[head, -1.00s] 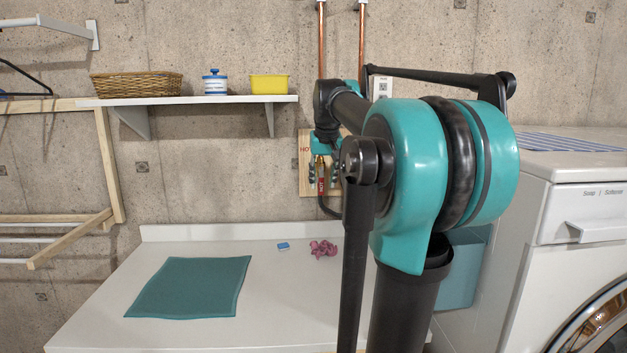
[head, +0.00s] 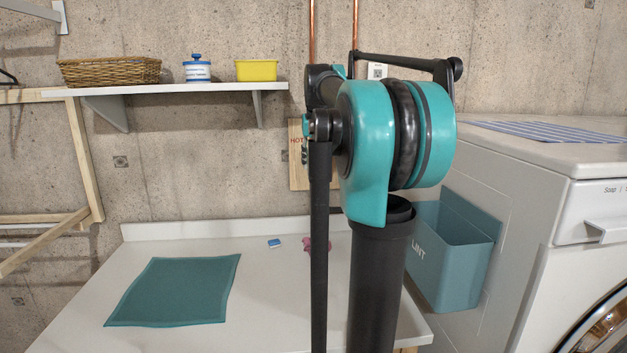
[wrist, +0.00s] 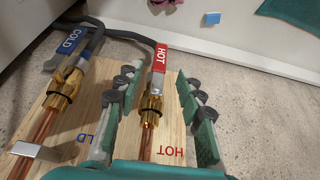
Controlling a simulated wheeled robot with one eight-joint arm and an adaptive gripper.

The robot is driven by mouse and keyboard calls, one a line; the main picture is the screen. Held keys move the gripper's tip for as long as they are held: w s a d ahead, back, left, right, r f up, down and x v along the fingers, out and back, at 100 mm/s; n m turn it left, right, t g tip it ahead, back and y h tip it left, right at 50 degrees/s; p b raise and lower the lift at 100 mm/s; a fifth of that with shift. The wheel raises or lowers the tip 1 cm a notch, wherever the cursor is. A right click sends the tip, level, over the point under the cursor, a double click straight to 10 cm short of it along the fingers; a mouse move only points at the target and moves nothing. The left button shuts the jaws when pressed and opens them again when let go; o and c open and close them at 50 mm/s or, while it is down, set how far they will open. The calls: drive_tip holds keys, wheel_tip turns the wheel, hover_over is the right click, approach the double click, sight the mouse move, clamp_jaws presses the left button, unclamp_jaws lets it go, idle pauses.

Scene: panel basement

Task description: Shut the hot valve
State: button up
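The hot valve shows in the wrist view: a red lever marked HOT (wrist: 161,60) on a brass body (wrist: 152,104) with a copper pipe. The lever lies roughly in line with the pipe. My gripper (wrist: 157,77) is open, one finger on each side of the hot valve. I see gaps between both fingers and the valve; the lever's far end reaches past the fingertips. The cold valve, with its blue lever (wrist: 70,46), is left of my gripper. In the head view my arm hides the valves and gripper; part of the wooden board (head: 297,170) shows.
A white counter (head: 200,260) holds a teal mat (head: 175,290), a blue block (head: 274,243) and a pink crumpled thing (head: 307,245). A shelf (head: 170,95) is at upper left. A teal lint bin (head: 455,250) hangs on the white washer (head: 540,165) at right. Dark hoses (wrist: 110,33) run from the valves.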

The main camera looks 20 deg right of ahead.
sight(314, 175)
drive_tip(key=x, duration=0.7)
drive_tip(key=shift+w+f, duration=0.15)
drive_tip(key=shift+f, duration=0.15)
clamp_jaws()
